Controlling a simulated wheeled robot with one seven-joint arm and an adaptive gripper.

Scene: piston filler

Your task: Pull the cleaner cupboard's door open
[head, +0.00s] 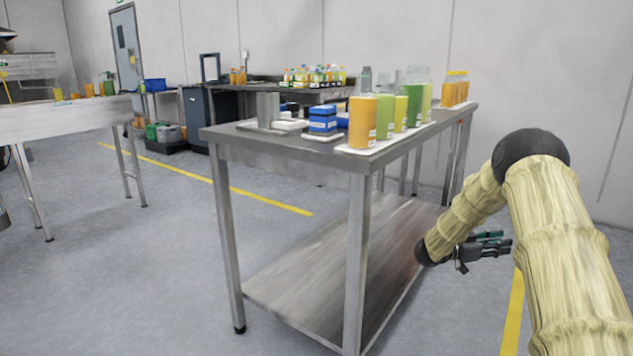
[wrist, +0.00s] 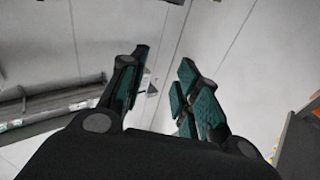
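No cupboard door can be made out for certain in either view. A dark blue-grey cabinet-like unit (head: 197,120) stands in the back left of the head view, beside the far bench; I cannot tell whether it is the cleaner cupboard. My gripper (head: 510,244) is to the right of the near steel table, far from that unit, its fingers pointing right. In the wrist view my gripper (wrist: 165,60) has its green-padded fingers spread apart, with nothing between them and pale wall panels beyond.
A steel table (head: 290,150) with a lower shelf stands close in front, carrying bottles (head: 362,122) and blue boxes. Another table (head: 60,120) is at left. A grey door (head: 126,47) is in the back wall. Open floor (head: 150,260) lies between the tables.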

